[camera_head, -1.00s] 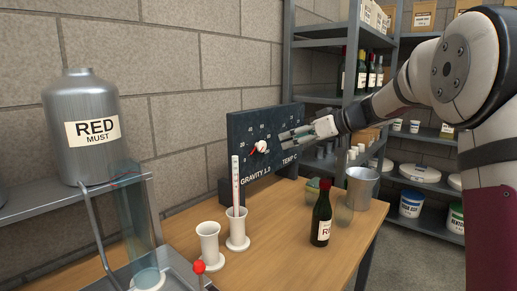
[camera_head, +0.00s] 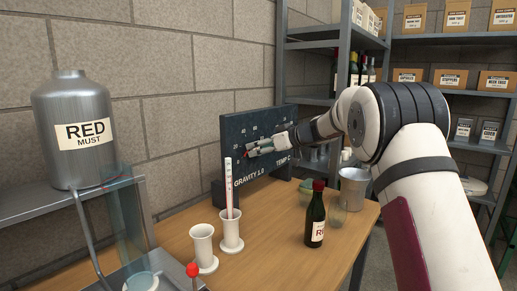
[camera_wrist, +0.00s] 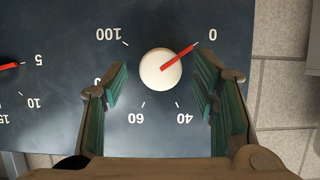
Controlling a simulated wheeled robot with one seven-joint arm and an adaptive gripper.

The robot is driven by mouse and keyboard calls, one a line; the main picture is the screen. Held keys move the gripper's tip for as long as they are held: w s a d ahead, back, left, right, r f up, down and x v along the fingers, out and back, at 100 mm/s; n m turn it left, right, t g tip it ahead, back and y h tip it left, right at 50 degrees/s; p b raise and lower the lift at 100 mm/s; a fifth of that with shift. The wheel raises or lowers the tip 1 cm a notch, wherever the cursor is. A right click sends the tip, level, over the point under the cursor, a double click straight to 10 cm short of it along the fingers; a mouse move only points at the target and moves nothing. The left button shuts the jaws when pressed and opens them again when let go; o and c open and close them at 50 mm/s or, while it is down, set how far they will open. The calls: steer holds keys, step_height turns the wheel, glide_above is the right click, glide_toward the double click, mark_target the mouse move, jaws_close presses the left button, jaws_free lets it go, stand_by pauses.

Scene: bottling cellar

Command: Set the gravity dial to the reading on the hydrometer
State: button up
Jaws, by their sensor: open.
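The dark gauge panel (camera_head: 236,127), marked GRAVITY 1.0 and TEMP C, stands at the back of the wooden table. In the wrist view, upside down, the gravity dial's round white knob (camera_wrist: 160,69) has its red pointer (camera_wrist: 181,56) aimed at about the 0 mark. My gripper (camera_head: 258,149) is open in front of the panel. In the wrist view its fingers (camera_wrist: 161,83) lie either side of the knob, apart from it. In the head view it hides the gravity knob. The hydrometer (camera_head: 229,188) stands upright in a white cylinder (camera_head: 231,232); its reading is too small to make out.
An empty white cylinder (camera_head: 203,246) stands left of the hydrometer. A dark wine bottle (camera_head: 315,215) and a metal bucket (camera_head: 354,190) stand to the right. The temperature dial's red pointer (camera_wrist: 9,66) shows at the wrist view's left edge.

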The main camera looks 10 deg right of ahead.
steer(key=shift+w+a+f, duration=0.25)
steer(key=shift+w+a, duration=0.15)
steer(key=shift+w, duration=0.05)
steer(key=c, duration=1.2)
steer(key=shift+o, duration=0.2)
